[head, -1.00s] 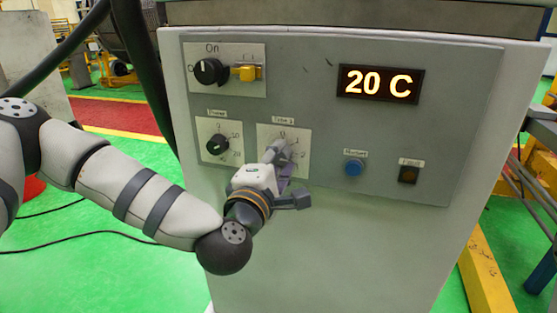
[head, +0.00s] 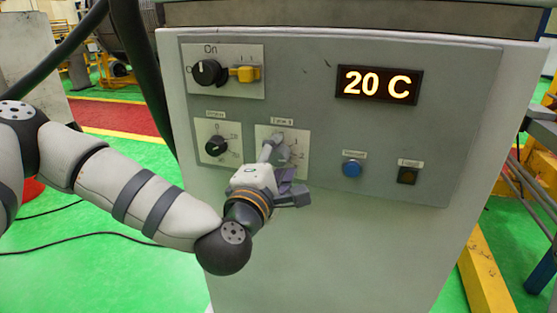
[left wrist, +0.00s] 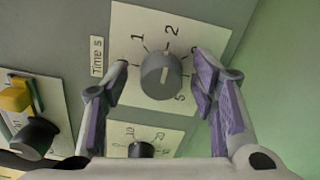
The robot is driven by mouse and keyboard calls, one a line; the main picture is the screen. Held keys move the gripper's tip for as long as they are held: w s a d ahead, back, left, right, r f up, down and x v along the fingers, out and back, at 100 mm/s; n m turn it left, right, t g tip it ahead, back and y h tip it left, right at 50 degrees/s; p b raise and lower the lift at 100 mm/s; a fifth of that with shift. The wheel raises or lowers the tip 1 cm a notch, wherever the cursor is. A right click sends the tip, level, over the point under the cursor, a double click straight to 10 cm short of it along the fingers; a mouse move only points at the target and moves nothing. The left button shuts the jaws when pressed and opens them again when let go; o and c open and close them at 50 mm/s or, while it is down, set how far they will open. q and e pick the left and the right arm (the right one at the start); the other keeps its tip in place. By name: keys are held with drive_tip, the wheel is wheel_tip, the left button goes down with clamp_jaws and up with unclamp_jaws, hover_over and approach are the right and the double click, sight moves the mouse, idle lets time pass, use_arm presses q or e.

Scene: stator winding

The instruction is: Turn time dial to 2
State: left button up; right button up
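The time dial (left wrist: 162,75) is a round grey knob on a white plate (left wrist: 140,20) labelled "Time s". Its white mark looks nearly upright in the left wrist view, roughly in line with the printed 2; I cannot tell which end is the pointer. My left gripper (left wrist: 162,68) is open, with one purple-padded finger on each side of the dial. Gaps show between the pads and the knob. In the head view the left gripper (head: 281,163) is at the dial's plate (head: 300,138) and hides the knob. My right gripper is not in view.
The power dial (head: 216,146) is left of the time plate. Above are a black knob (head: 206,73) and a yellow switch (head: 246,74). A blue button (head: 352,168) and a dark button (head: 407,176) are to the right. The display (head: 379,84) reads 20 C.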

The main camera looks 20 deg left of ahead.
use_arm(q)
drive_tip(key=s, duration=0.7)
drive_tip(key=shift+s+a, duration=0.15)
drive_tip(key=shift+s, duration=0.1)
